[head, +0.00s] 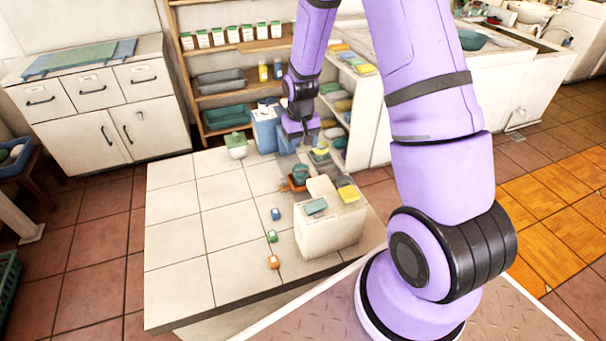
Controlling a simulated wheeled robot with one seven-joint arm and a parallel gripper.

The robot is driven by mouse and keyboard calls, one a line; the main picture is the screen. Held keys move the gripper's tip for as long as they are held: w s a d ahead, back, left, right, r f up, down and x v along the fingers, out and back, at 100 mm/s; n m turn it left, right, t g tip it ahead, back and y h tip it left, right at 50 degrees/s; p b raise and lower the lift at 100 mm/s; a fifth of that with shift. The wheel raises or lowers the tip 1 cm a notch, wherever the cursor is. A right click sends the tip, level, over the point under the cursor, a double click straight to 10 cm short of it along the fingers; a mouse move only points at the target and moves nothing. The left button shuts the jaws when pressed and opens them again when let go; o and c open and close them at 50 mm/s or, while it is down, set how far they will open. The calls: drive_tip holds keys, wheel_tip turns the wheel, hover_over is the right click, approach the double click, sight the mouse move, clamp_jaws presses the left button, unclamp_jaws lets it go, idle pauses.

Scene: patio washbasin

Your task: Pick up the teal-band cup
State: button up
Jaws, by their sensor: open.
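No cup with a clear teal band can be made out for certain at this size. A small teal-green vessel (301,171) stands by a reddish-brown item near the far right of the tiled counter (185,265). Three small items lie in a row nearer the front: a blue one (276,213), a green one (272,236) and an orange one (273,262). My gripper (303,140) hangs over the counter's far edge, beside a blue container (265,128) and beyond the teal-green vessel. It is open; its fingertips are small and partly unclear against the things behind.
A white block-like stand (328,236) carries a teal sponge (316,207) and a yellow one (348,194). Shelves (222,92) rise behind. The counter's left half is clear.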

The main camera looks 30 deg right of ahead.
sight(301, 170)
wheel_tip(301, 170, down, 11)
drive_tip(key=shift+s+a+r, duration=0.1)
drive_tip(key=shift+a+r, duration=0.05)
idle(0.5)
drive_tip(key=c, duration=0.7)
drive_tip(key=shift+r, duration=0.1)
